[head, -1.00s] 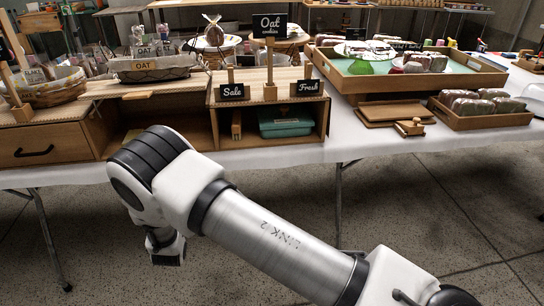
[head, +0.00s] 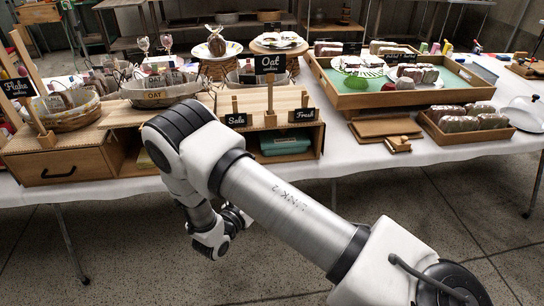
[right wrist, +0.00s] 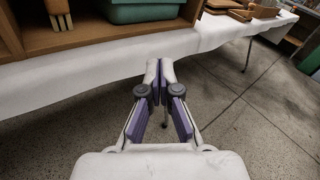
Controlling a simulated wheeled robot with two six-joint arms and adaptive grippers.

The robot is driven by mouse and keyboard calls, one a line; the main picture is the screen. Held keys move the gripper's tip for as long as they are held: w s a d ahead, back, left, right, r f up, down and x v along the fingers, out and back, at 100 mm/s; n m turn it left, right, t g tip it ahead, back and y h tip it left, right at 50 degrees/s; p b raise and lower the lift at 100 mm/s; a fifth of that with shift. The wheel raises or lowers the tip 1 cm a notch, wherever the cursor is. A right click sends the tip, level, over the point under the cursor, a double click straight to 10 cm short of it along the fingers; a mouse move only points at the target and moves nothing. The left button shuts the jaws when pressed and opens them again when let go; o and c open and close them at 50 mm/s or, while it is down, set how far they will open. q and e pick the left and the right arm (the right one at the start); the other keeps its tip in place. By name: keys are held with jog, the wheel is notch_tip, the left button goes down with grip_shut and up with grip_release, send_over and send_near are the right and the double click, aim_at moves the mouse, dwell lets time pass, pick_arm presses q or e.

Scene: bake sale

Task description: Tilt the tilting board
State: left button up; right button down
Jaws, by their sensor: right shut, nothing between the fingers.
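A flat brown board (head: 378,128) lies on the white-clothed table, right of the wooden shelf. A small light wooden piece (head: 398,144) sits at its front edge. This may be the tilting board; I cannot tell for sure. My right arm crosses the head view, with its wrist hanging in front of the shelf and table edge. In the right wrist view my right gripper (right wrist: 154,72) is shut and empty, in front of the table's cloth edge and apart from the boards. Its fingertips are not clear in the head view. My left gripper is not in view.
A low wooden shelf (head: 216,158) holds a teal box (head: 285,143). Behind the board stands a large tray (head: 395,98) with a green base. A crate of wrapped loaves (head: 445,138) stands to the right. The floor in front is open.

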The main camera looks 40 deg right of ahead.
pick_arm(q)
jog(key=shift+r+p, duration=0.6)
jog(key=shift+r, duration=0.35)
pick_arm(e)
jog(key=shift+s+d+f+m+g+y, duration=0.1)
jog(key=shift+s+d+m+g+y, duration=0.15)
jog(key=shift+s+g, duration=0.45)
jog(key=shift+s+d+f+m+g+y, duration=0.15)
jog(key=shift+s+d+m+g, duration=0.15)
jog(key=shift+s, duration=0.75)
